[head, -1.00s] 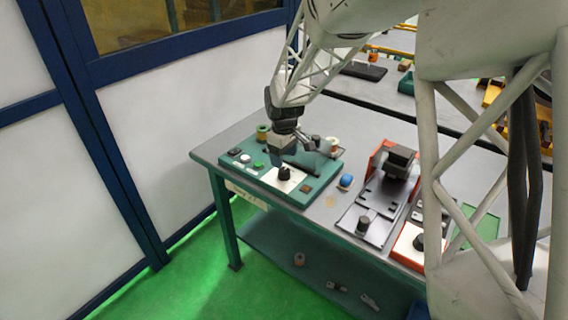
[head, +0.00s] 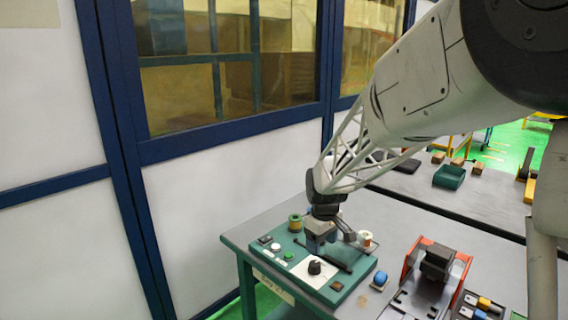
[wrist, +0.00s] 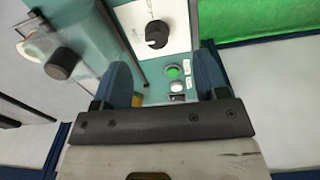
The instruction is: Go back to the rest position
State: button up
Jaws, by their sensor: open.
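My gripper (head: 320,240) hangs at the end of my lattice arm over the green control board (head: 341,291) at the table's left end. In the wrist view my gripper (wrist: 168,85) has its two blue fingers apart, with nothing between them. Past the fingers lie a black knob on a white plate (wrist: 180,15), a green button (wrist: 172,73) and a white button (wrist: 176,86). A clear cover with a dark knob (wrist: 62,63) is at the upper left of that view. The exact height of the fingers above the board is hard to tell.
Wire spools (head: 295,222) and (head: 365,238) stand at the board's back corners. A blue round part (head: 380,279) lies right of the board. A red-sided fixture (head: 436,262) stands further right. A white wall with blue frames (head: 230,190) rises behind the table.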

jog(key=s+d+r+m+t, duration=0.1)
jog(key=s+d+r+m, duration=0.1)
jog(key=s+r, duration=0.45)
jog(key=s+d+r+m, duration=0.2)
jog(key=s+r, duration=0.1)
jog(key=s, duration=0.6)
jog(key=s+d+m, duration=0.1)
jog(key=s+m, duration=0.1)
jog(key=s, duration=0.7)
jog(key=s+d+r+m+t, duration=0.1)
jog(key=s+m, duration=0.1)
jog(key=s, duration=0.7)
jog(key=shift+s+d+r, duration=0.25)
jog(key=shift+s+d, duration=0.1)
jog(key=shift+s, duration=0.05)
